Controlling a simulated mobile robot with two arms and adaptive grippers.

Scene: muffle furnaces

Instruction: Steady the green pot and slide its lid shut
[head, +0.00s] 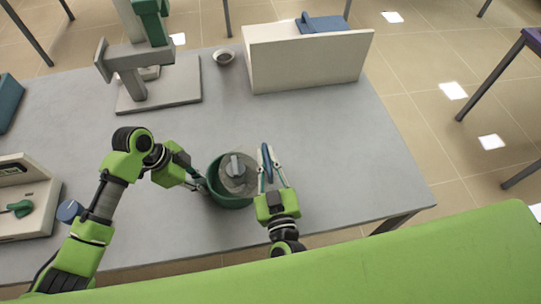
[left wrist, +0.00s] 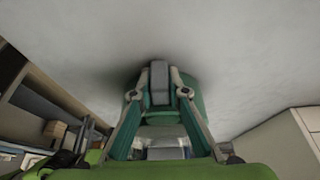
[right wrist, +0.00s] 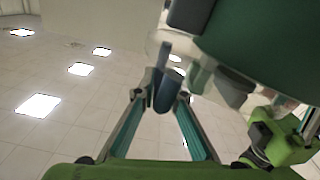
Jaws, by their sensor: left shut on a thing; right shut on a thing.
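The green pot (head: 228,201) stands upright near the table's front edge. My left gripper (head: 203,186) is at its left side, shut on a grey grip piece (left wrist: 160,78) on the pot. The lid (head: 246,184) looks grey and see-through and lies over the pot's mouth, set toward the upper right, so a dark crescent shows at the left. A grey upright piece (head: 236,166) shows at the lid. My right gripper (head: 267,167) is right of the pot, shut on the lid's blue handle (head: 266,154), also seen in the right wrist view (right wrist: 166,92).
A grey stand with a base plate (head: 160,95) is behind left. A small bowl (head: 224,57) and a cream box (head: 307,60) stand at the back. The table right of my right gripper is clear.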

